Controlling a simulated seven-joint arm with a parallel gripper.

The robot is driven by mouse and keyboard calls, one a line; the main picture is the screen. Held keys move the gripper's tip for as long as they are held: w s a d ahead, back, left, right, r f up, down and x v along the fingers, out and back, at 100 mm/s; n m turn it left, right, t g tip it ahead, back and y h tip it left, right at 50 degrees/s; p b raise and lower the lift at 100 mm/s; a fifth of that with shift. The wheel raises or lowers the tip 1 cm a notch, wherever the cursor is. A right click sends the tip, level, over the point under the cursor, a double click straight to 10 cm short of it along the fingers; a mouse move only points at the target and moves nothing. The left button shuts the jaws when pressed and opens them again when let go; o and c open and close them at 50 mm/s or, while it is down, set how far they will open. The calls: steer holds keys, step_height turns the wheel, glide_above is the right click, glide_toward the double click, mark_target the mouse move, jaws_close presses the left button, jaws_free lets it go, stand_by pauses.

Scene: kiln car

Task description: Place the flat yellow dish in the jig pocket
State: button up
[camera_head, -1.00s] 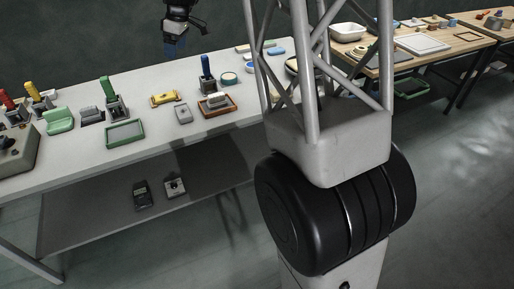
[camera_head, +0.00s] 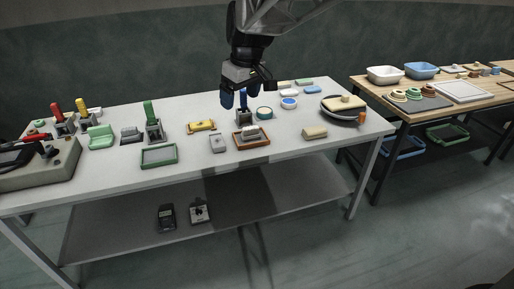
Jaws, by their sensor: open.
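A low yellow piece (camera_head: 201,126), the only clearly yellow flat thing on the grey table, lies near the table's middle; it is too small to tell its shape well. No thing is plainly marked as the jig; a green-rimmed tray (camera_head: 158,155) with an empty grey inside lies in front and to the left. A brown-rimmed tray (camera_head: 238,142) to the right holds a pale grey block (camera_head: 250,131). My gripper (camera_head: 240,100) points down with blue fingertips, open and apparently empty, right of the yellow piece. It partly hides a blue-handled tool behind it.
Upright handled tools, one with a green handle (camera_head: 149,112), stand on the left and middle of the table. A grey block (camera_head: 217,143) lies between the yellow piece and the brown tray. A dark round plate (camera_head: 336,115) is at the right. The front right tabletop is clear.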

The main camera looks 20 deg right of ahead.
steer(key=s+d+f+m, duration=0.1)
steer(key=s+f+m, duration=0.2)
steer(key=s, duration=1.1)
steer(key=s+d+f+m+t+h, duration=0.1)
steer(key=s+f+m, duration=0.2)
steer(key=s, duration=1.1)
steer(key=shift+f, duration=0.45)
